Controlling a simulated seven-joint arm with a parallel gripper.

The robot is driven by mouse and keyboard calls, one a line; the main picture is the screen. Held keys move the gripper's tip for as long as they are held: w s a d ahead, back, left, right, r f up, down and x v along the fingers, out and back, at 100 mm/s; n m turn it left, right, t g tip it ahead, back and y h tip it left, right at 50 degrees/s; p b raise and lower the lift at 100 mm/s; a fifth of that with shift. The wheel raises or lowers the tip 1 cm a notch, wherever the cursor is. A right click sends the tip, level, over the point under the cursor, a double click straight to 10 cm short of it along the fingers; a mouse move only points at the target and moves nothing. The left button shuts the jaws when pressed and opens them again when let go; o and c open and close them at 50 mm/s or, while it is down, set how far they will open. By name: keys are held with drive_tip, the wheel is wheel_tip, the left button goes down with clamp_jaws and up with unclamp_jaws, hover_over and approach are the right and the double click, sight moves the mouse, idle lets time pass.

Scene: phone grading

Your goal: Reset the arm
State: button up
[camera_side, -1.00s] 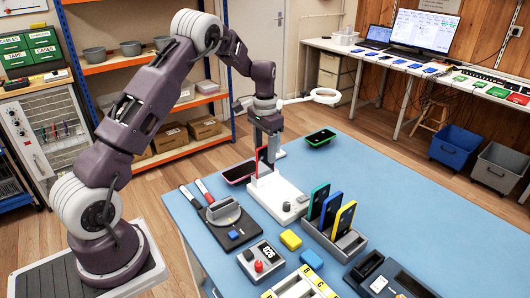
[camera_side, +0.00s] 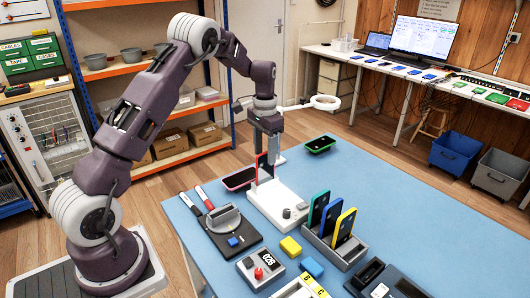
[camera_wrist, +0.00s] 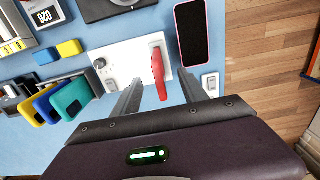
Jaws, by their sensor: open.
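My gripper (camera_side: 272,158) is open and points down above the white dock (camera_side: 285,206) on the blue table.
A pink-edged phone (camera_side: 238,179) and a green-edged phone (camera_side: 320,144) lie flat near the dock. A rack (camera_side: 345,253) holds teal, blue and yellow phones. The table's far right is clear.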

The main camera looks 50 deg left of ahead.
drive_tip(key=shift+r, duration=0.15)
drive_tip(key=shift+r, duration=0.6)
drive_tip(key=shift+r, duration=0.15)
drive_tip(key=shift+r, duration=0.6)
drive_tip(key=shift+r, duration=0.15)
drive_tip(key=shift+r, duration=0.6)
drive_tip(key=shift+r, duration=0.1)
drive_tip(key=shift+r, duration=0.65)
